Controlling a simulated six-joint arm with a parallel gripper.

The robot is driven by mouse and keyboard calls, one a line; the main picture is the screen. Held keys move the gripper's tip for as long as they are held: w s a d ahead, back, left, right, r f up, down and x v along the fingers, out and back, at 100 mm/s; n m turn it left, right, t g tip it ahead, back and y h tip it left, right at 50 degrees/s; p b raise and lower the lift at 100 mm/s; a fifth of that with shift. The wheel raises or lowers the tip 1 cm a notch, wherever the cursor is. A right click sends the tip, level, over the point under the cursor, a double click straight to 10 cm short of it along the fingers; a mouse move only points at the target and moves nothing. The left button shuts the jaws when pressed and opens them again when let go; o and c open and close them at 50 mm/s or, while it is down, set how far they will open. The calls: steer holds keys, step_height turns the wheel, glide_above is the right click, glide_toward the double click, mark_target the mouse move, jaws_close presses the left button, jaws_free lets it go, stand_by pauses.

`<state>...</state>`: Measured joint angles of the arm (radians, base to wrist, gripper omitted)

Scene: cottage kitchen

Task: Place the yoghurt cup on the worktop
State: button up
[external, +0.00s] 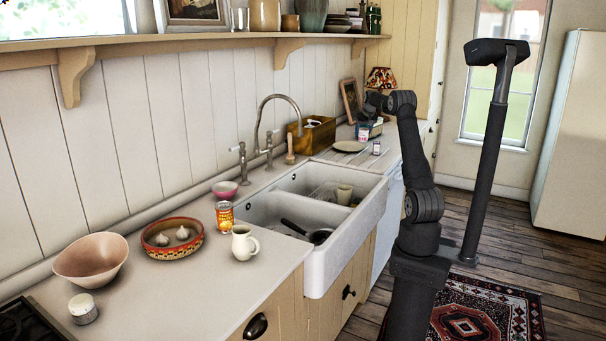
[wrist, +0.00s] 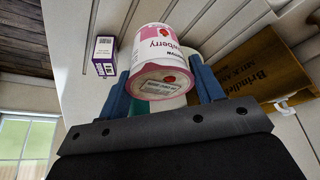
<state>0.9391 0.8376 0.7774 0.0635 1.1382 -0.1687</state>
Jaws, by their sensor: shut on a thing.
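The yoghurt cup (wrist: 158,60) is white and pink with strawberry lettering. My gripper (wrist: 163,82) is shut on it, with one blue finger on each side. In the external view my gripper (external: 367,122) is at the far end of the counter, and the cup (external: 364,134) shows small beneath it. The pale worktop (external: 185,290) runs along the wall, on both sides of the sink. The cup hangs over or near its far stretch; I cannot tell whether its base touches anything.
A small purple and white box (wrist: 104,55) stands near the cup. A wooden crate (wrist: 245,70) is close on the other side. A plate (external: 350,146) lies near the sink (external: 330,240).

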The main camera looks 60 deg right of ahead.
steer(key=shift+w+a+f, duration=0.5)
steer(key=shift+w+f, duration=1.3)
steer(key=shift+w, duration=0.1)
steer(key=shift+w+a+f, duration=0.5)
steer(key=shift+w+f, duration=1.35)
steer(key=shift+w+a+f, duration=0.5)
steer(key=shift+w+f, duration=1.3)
steer(key=shift+w, duration=0.1)
steer(key=shift+f, duration=0.1)
steer(key=o, duration=1.1)
steer(key=shift+f, duration=0.1)
steer(key=shift+o, duration=0.2)
steer(key=shift+r, duration=0.45)
steer(key=v, duration=1.1)
steer(key=shift+s+r, duration=0.15)
steer(key=shift+a, duration=0.1)
